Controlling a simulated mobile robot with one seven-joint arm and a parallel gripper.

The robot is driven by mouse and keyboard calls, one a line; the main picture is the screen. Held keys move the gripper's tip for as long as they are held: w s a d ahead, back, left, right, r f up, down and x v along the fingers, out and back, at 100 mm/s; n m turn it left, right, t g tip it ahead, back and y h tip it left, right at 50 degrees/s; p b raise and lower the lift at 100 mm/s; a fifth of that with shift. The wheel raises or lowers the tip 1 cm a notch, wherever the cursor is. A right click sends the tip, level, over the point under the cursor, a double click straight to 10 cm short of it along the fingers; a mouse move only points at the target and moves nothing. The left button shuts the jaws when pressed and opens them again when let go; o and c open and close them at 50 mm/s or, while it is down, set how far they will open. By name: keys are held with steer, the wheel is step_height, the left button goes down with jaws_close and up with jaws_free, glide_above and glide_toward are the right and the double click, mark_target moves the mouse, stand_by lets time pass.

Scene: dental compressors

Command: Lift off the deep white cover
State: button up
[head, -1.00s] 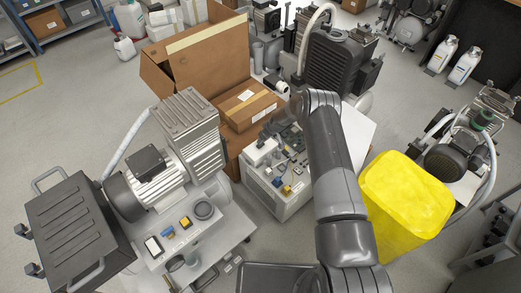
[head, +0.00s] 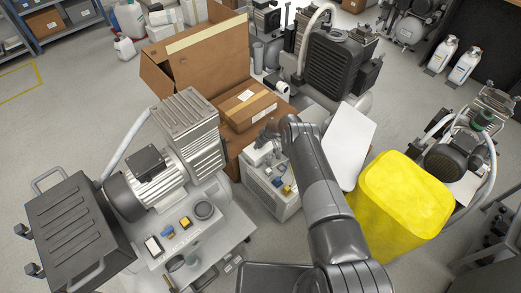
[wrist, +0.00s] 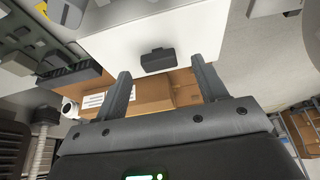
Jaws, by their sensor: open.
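My gripper (wrist: 160,68) is open, one finger to each side of the handle in the picture. The fingers do not appear closed on anything. In the head view my gripper (head: 266,134) is just above the cover, its fingertips hard to make out.
Cardboard boxes (head: 247,106) stand just behind. A yellow bin (head: 402,205) and a leaning white panel (head: 349,145) are at right. A compressor (head: 155,185) stands on the left bench.

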steer(key=shift+x, duration=1.15)
steer(key=shift+c, duration=0.3)
jaws_close()
